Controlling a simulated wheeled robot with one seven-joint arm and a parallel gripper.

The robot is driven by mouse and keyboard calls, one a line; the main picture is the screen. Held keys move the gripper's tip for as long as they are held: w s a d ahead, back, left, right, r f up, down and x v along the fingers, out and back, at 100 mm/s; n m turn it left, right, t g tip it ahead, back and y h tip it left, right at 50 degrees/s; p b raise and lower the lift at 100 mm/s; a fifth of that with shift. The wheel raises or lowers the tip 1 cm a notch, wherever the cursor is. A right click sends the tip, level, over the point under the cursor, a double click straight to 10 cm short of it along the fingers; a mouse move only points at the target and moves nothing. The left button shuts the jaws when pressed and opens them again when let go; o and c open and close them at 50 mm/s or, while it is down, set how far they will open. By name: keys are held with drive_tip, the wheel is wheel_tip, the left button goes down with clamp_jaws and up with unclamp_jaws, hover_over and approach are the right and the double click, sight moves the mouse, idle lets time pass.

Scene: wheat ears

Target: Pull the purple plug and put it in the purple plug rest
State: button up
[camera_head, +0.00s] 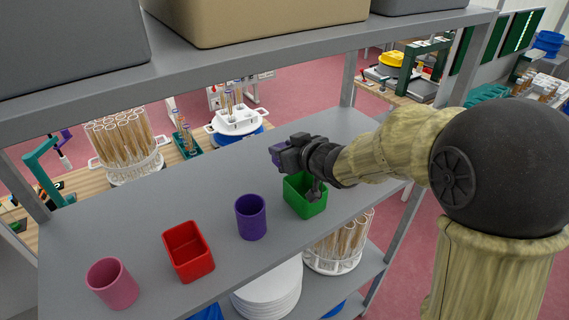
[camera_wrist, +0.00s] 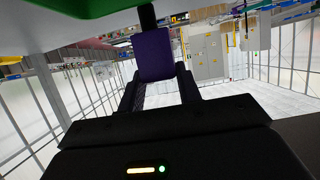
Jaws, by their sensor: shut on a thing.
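The purple plug (camera_wrist: 155,55) sits between the fingers of my gripper (camera_wrist: 158,88) in the wrist view, with a black stem at its far end. In the head view a small purple part of the plug (camera_head: 275,153) shows at the tip of my gripper (camera_head: 281,157), which is shut on it. My gripper is above the shelf, just behind and left of the green square cup. A round purple cup (camera_head: 251,217) stands upright on the shelf, nearer and left of my gripper; it may be the purple plug rest. The plug is apart from it.
The grey shelf (camera_head: 130,215) also bears a green square cup (camera_head: 305,207), a red square cup (camera_head: 188,251) and a round pink cup (camera_head: 112,283). An upper shelf (camera_head: 250,55) with bins hangs over it. Racks of wheat ears (camera_head: 125,145) stand behind.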

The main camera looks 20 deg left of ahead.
wheel_tip(320, 180, up, 4)
drive_tip(key=shift+r+p, duration=0.2)
drive_tip(key=shift+p, duration=0.1)
idle(0.4)
